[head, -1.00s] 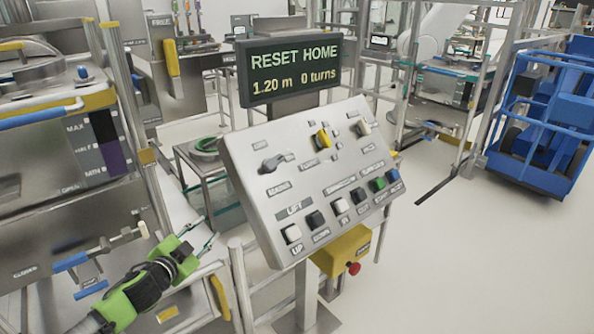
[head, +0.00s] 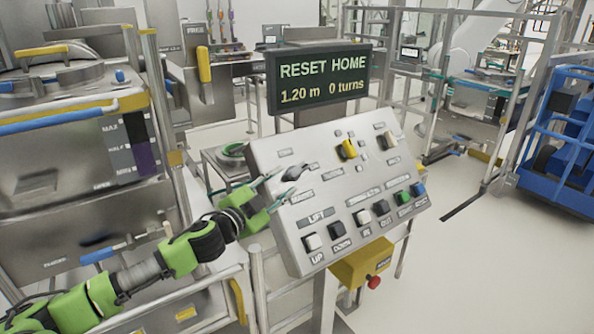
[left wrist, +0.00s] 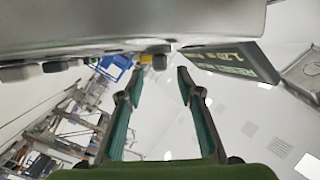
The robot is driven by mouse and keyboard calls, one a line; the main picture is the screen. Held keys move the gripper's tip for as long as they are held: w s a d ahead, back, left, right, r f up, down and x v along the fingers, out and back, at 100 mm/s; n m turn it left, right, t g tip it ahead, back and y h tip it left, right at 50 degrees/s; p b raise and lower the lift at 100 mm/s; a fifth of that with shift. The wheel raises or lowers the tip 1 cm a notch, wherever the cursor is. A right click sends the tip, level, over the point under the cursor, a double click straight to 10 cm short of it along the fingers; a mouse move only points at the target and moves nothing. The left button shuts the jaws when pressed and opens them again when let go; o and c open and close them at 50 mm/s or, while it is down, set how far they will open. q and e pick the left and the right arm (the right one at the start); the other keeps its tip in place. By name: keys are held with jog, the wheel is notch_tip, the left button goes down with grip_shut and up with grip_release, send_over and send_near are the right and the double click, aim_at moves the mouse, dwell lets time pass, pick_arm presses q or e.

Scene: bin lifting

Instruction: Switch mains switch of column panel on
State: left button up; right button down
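The grey slanted column panel (head: 300,225) stands in the middle of the head view. Its dark mains switch (head: 292,173) is at the upper left of the panel face, above the MAINS label; the fingers partly overlap it, and its setting is not clear. My left gripper (head: 284,182) is open, its fingertips close by the switch; I cannot tell whether they touch it. In the left wrist view the open gripper (left wrist: 157,74) has nothing between its fingers, and the panel (left wrist: 100,22) lies across the top. My right gripper is not in view.
A display (head: 320,80) above the panel reads "RESET HOME, 1.20 m, 0 turns". A yellow switch (head: 347,149) and several push buttons share the panel. A yellow box (head: 360,263) with a red button hangs below.

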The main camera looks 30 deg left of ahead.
aim_at(291, 176)
pick_arm(q)
jog(key=shift+w+p, duration=0.9)
jog(key=shift+w, duration=2.8)
jog(key=shift+c, duration=0.3)
grip_shut()
